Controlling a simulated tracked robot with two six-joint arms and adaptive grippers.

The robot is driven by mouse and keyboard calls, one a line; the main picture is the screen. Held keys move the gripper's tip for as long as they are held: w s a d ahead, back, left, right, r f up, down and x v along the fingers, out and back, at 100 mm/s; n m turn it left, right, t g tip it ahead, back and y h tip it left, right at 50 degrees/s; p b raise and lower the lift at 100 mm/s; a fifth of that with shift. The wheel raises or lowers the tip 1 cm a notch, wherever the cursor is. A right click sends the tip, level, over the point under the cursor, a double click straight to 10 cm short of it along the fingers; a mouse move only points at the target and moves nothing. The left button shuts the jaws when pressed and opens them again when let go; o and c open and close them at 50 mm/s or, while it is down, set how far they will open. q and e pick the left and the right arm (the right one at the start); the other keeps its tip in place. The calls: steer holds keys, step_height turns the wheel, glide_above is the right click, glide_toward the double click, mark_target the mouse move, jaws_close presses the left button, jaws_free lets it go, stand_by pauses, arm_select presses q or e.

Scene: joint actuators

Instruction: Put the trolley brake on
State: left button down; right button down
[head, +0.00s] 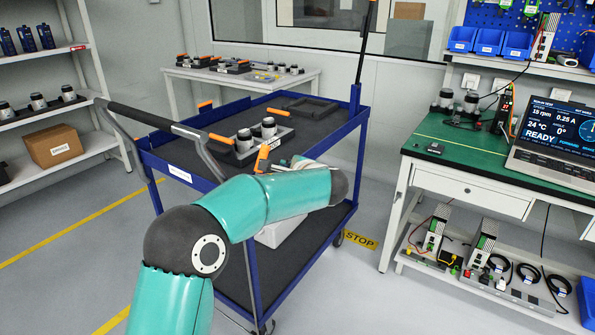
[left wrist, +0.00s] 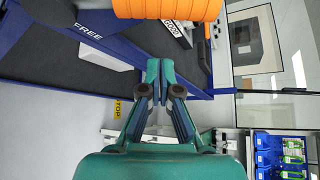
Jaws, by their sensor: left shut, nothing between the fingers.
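The blue trolley (head: 185,170) stands left of centre, with a black push handle (head: 135,115) on its left and a dark top tray. An orange lever grip (head: 262,158) shows at its near rail, beside a small white label. In the left wrist view a large ribbed orange grip (left wrist: 168,8) fills the top edge, near the word FREE (left wrist: 88,30) on the blue rail. My left gripper (left wrist: 152,65) is shut and empty, below that grip in the picture and apart from it. In the head view my teal arm mostly hides its fingers. My right gripper is not in view.
Actuators (head: 268,127) stand on the trolley's top tray. A pale box (left wrist: 105,53) lies on its lower shelf. A green workbench (head: 440,150) with a laptop stands right. Shelves (head: 90,150) stand left. Floor is free between trolley and bench, with a yellow STOP marking (head: 360,240).

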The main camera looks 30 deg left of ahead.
arm_select(q)
steer(key=shift+s+a+r, duration=0.45)
steer(key=shift+s+a, duration=0.1)
steer(key=shift+s, duration=0.1)
steer(key=shift+s+a+r, duration=0.4)
steer(key=shift+s+a, duration=0.15)
steer(key=shift+s, duration=0.05)
